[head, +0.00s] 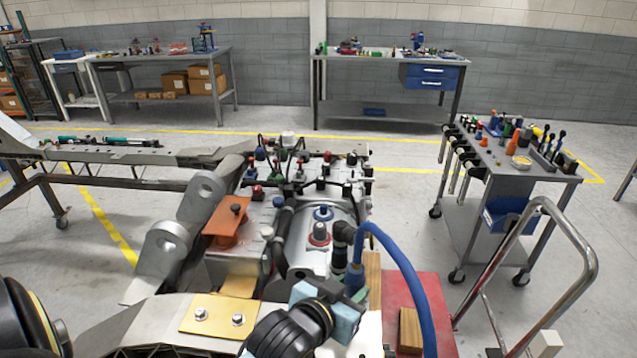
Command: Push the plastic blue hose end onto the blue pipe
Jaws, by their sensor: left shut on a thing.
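The blue hose (405,268) arches up from its darker plastic end (353,277) and drops toward the bottom edge on the right. My left gripper (352,294) comes in from below and is shut on the hose end, though its fingers are partly hidden. The hose end is just below a black elbow fitting (342,238) on the chassis; I cannot tell whether they touch. A blue-collared pipe fitting (323,213) stands upright on the grey housing, left of the hose arch and apart from the hose end. My right gripper is not in view.
A red-collared fitting (319,236) and several coloured valves crowd the housing. An orange block (227,222) and grey brackets (170,245) stand to the left. A red board (425,292) with wooden blocks lies right. A tool cart (520,170) and metal handle rail (575,225) stand farther right.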

